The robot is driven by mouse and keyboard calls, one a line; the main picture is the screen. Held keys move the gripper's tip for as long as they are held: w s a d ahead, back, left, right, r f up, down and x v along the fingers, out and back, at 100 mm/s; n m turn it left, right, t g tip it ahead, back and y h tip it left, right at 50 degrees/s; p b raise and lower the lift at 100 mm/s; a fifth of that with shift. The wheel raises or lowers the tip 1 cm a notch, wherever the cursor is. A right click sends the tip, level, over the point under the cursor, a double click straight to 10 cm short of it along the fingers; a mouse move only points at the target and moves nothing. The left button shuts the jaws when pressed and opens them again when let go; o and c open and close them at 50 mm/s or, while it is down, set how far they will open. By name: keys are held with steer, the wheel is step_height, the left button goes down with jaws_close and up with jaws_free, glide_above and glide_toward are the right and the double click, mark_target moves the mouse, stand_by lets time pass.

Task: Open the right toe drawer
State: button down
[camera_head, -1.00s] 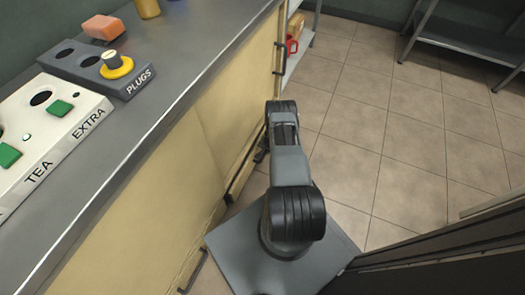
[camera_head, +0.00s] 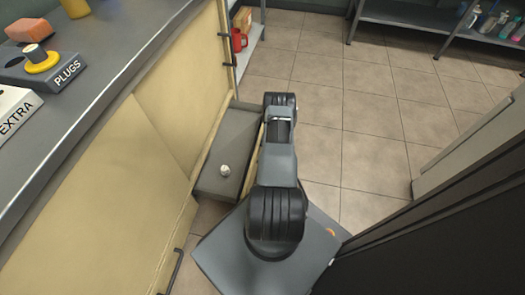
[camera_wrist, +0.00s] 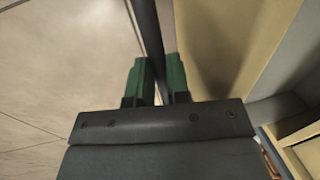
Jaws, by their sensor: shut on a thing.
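The right toe drawer (camera_head: 221,150) is pulled out from the base of the cream counter in the head view. Its grey inside shows, with a small whitish round thing (camera_head: 225,170) on its floor. My arm hides part of its front and the handle there. In the wrist view, the two green fingers of my gripper (camera_wrist: 161,77) are shut on the dark bar handle (camera_wrist: 148,28), which passes between them. A cream front panel (camera_wrist: 207,45) is just right of the handle.
The counter top (camera_head: 100,92) holds a PLUGS block (camera_head: 68,75), a sponge (camera_head: 31,29) and an EXTRA panel (camera_head: 17,112). A black handle (camera_head: 171,272) shows low on the counter front. Tiled floor (camera_head: 350,120) is clear right of my arm. A dark panel (camera_head: 450,215) stands at the right.

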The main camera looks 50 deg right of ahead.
steer(key=shift+s+d, duration=0.3)
steer(key=c, duration=1.1)
jaws_free()
steer(key=shift+a, duration=0.1)
steer(key=shift+r, duration=0.15)
step_height(320, 180, up, 13)
steer(key=s+d+p, duration=0.1)
steer(key=s+p, duration=0.1)
steer(key=p, duration=0.3)
steer(key=shift+d+r+p, duration=0.15)
steer(key=shift+p, duration=0.15)
steer(key=shift+s, duration=0.1)
